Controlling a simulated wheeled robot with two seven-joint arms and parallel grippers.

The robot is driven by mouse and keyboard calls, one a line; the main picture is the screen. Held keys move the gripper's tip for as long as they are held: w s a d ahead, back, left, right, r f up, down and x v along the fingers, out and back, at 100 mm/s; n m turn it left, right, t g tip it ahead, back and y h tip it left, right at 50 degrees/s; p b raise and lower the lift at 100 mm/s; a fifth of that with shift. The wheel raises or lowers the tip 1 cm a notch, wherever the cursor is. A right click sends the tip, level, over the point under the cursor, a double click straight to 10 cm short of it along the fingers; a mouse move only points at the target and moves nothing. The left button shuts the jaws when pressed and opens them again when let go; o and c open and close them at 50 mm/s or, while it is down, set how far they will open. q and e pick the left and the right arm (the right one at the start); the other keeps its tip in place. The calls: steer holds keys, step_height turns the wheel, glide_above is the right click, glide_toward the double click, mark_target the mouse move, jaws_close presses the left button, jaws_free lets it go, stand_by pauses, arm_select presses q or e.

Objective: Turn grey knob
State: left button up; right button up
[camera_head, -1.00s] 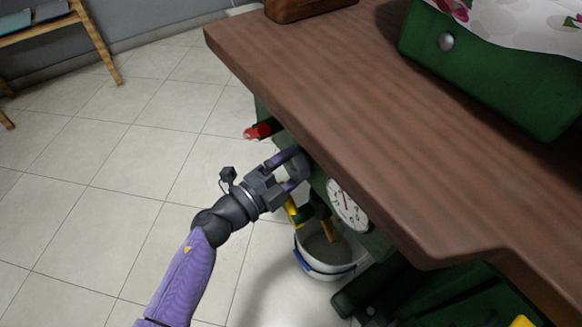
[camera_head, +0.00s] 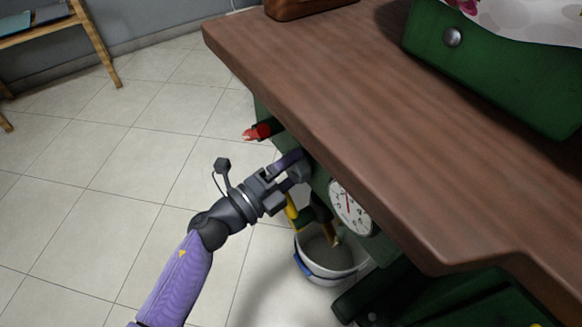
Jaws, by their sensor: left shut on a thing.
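The grey knob (camera_head: 299,168) is on the green machine front under the wooden tabletop's edge, left of a white dial gauge (camera_head: 350,207). My left gripper (camera_head: 294,171) is shut on the knob, with its purple-grey fingers on either side. Most of the knob is hidden by the fingers. My right gripper is not in view.
The brown wooden tabletop (camera_head: 370,110) overhangs just above the gripper. A red knob or handle (camera_head: 263,131) sticks out further left. A white bucket (camera_head: 325,262) stands on the floor below the gauge.

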arm_select(q)
steer(key=o, duration=1)
steer(key=p+v, duration=0.3)
steer(key=v, duration=0.7)
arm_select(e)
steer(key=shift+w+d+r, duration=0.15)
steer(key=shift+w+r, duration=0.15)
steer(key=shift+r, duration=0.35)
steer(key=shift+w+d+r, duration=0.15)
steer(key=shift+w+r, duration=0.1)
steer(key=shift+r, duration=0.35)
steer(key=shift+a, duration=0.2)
